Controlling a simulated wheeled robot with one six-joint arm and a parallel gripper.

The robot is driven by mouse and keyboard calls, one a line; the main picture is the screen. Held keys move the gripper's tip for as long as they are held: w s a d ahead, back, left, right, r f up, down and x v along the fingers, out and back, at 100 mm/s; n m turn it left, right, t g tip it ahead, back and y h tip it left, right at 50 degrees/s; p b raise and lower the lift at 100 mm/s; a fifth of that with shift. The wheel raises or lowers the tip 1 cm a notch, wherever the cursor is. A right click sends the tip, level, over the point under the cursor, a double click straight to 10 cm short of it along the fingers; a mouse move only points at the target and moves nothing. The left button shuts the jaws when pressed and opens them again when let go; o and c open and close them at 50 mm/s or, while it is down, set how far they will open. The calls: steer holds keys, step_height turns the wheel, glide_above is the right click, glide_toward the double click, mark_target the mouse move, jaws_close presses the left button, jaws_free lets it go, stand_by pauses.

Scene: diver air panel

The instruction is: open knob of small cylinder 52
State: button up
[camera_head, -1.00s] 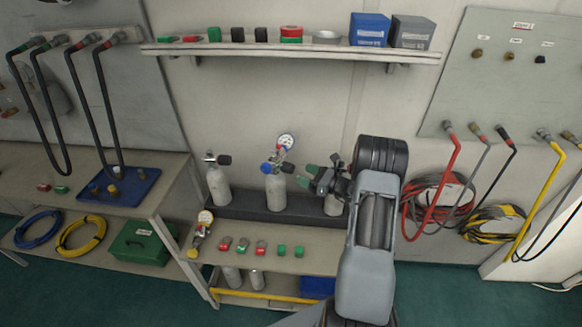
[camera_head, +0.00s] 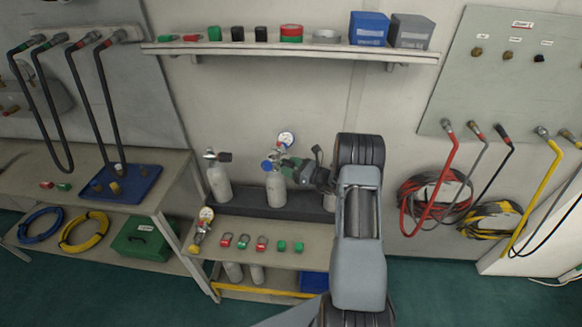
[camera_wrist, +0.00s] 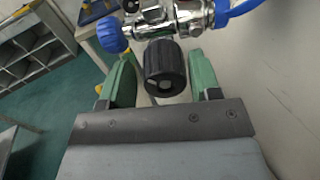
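Small grey cylinders stand in a row on the bench: a left one (camera_head: 220,184), a middle one (camera_head: 276,192) and a right one (camera_head: 329,201) mostly hidden behind my arm. I cannot read a number 52 on any. The middle one carries a chrome valve with a blue knob (camera_head: 267,167) and a round gauge (camera_head: 286,140). My gripper (camera_head: 288,166), with green fingers, is at this valve from the right. In the wrist view, a black ribbed knob (camera_wrist: 165,68) lies between the open fingers, with a visible gap on each side. The blue knob (camera_wrist: 111,35) is left of it.
A dark rack (camera_head: 245,203) holds the cylinders. Another gauge fitting (camera_head: 203,228) and several red and green small parts lie on the bench in front. A shelf (camera_head: 290,51) hangs above. Coiled hoses (camera_head: 432,195) hang at the right. A blue hose (camera_wrist: 238,7) leaves the valve.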

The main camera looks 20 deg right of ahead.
steer(key=c, duration=0.7)
steer(key=shift+f+m+b, duration=0.15)
steer(key=shift+m+b, duration=0.25)
steer(key=shift+m, duration=1.3)
steer(key=o, duration=1)
steer(key=shift+c, duration=0.2)
steer(key=b+v, duration=0.3)
steer(key=v, duration=1.1)
steer(key=shift+r, duration=0.25)
steer(key=shift+w, duration=0.1)
